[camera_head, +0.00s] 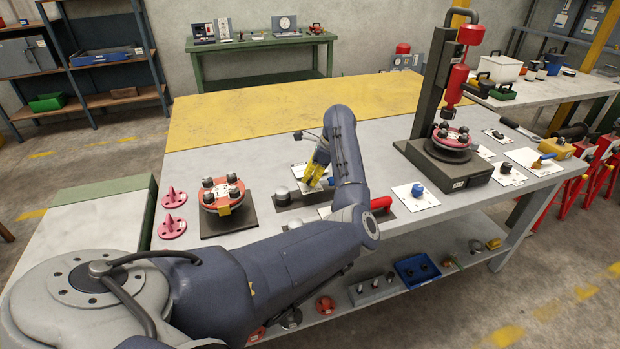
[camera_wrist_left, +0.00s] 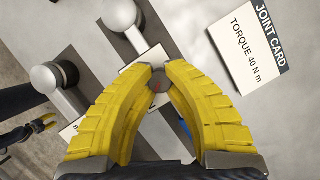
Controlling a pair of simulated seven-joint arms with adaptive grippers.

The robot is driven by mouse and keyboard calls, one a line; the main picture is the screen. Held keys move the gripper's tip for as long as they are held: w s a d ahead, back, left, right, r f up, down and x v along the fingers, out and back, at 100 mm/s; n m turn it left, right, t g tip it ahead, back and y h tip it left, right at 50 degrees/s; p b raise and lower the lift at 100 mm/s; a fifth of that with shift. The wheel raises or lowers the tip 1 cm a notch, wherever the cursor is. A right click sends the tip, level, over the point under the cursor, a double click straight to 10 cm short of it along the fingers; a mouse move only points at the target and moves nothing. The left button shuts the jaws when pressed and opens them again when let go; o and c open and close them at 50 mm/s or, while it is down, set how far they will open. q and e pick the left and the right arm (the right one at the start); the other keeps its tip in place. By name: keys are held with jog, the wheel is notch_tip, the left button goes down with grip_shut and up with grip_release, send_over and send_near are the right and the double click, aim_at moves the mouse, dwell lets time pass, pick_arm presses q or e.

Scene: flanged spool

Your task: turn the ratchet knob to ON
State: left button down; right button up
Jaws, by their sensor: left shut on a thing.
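My left gripper (camera_head: 314,177) reaches down over the work table. In the wrist view its yellow fingertips (camera_wrist_left: 159,75) are closed around a small dark grey knob (camera_wrist_left: 158,86) with a red mark on top. This looks like the ratchet knob; its body is mostly hidden between the fingers. No ON marking is readable.
A red spool (camera_head: 222,193) on a dark plate is to the left; a press (camera_head: 435,95) stands right. The yellow table area (camera_head: 260,112) is clear.

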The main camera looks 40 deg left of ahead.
pick_arm(q)
jog(key=shift+n+g, duration=0.3)
jog(key=shift+n, duration=0.4)
jog(key=c, duration=1.2)
grip_release()
jog(key=shift+r, duration=0.1)
jog(key=v, duration=1.1)
jog(key=shift+r, duration=0.45)
